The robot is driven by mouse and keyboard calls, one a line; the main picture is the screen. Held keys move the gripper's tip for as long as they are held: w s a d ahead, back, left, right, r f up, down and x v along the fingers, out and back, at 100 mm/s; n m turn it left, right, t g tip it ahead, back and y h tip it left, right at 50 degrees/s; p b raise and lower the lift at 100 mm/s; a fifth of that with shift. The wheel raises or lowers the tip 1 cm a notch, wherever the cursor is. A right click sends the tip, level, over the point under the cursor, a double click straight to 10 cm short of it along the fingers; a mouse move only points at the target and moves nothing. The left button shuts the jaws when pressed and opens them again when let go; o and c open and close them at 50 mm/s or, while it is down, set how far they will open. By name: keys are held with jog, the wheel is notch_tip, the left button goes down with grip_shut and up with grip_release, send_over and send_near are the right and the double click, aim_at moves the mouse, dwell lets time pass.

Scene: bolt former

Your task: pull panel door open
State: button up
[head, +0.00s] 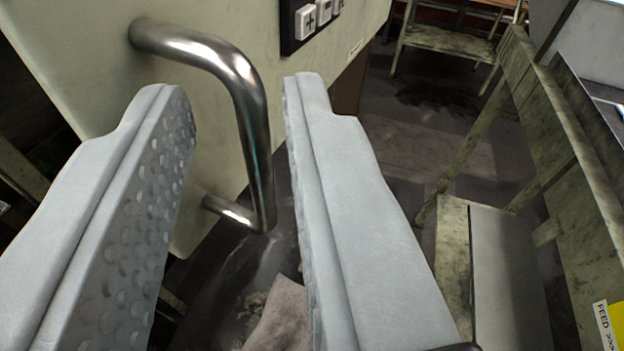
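The panel door (95,50) is a pale cream panel at the upper left. A shiny metal bar handle (255,125) stands out from it, bent at both ends. My gripper (238,95) is open, with one grey finger on each side of the handle in the picture. The handle's bar shows in the gap between the fingers, and I see no clear contact with either. The left finger's inner face is dimpled. How deep the handle sits between the fingers is hard to tell.
A black strip with white plus and minus buttons (307,20) is on the panel's upper right. A worn greenish metal frame (565,150) with a "FEED" label (607,325) stands at the right. A low metal stand (448,40) is at the back. Dark floor (420,130) lies between them.

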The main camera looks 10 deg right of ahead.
jog(key=shift+s+d, duration=0.4)
jog(key=shift+s, duration=0.05)
jog(key=shift+s, duration=0.1)
dwell(0.6)
